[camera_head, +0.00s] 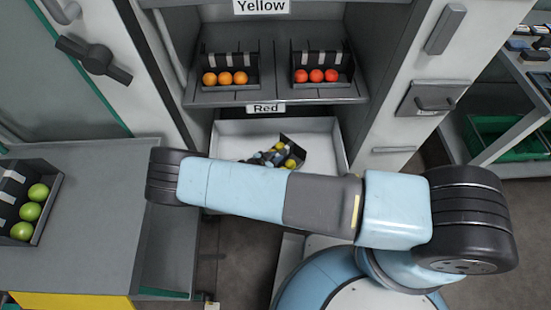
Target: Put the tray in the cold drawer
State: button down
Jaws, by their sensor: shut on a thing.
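The cold drawer (240,128) is the white open drawer below the shelf labelled Red. A small dark tray (294,141) with yellow tomatoes is over or inside it, turned at an angle to its walls. I cannot tell whether the tray touches the drawer floor. My gripper (268,158) is at the tray's left side and shut on it. My blue and grey arm crosses in front and hides the drawer's front part and the lower part of the gripper.
Above, a shelf (200,97) holds a tray of orange tomatoes (225,78) and one of red tomatoes (317,75). A grey table (100,215) at left carries a tray of green tomatoes (30,212). Cabinet walls flank the drawer. A rack with a green crate (490,135) stands right.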

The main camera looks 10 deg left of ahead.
jog(key=shift+f, duration=0.5)
jog(key=c, duration=0.9)
grip_release()
jog(key=v, duration=1.2)
jog(key=shift+a, duration=0.1)
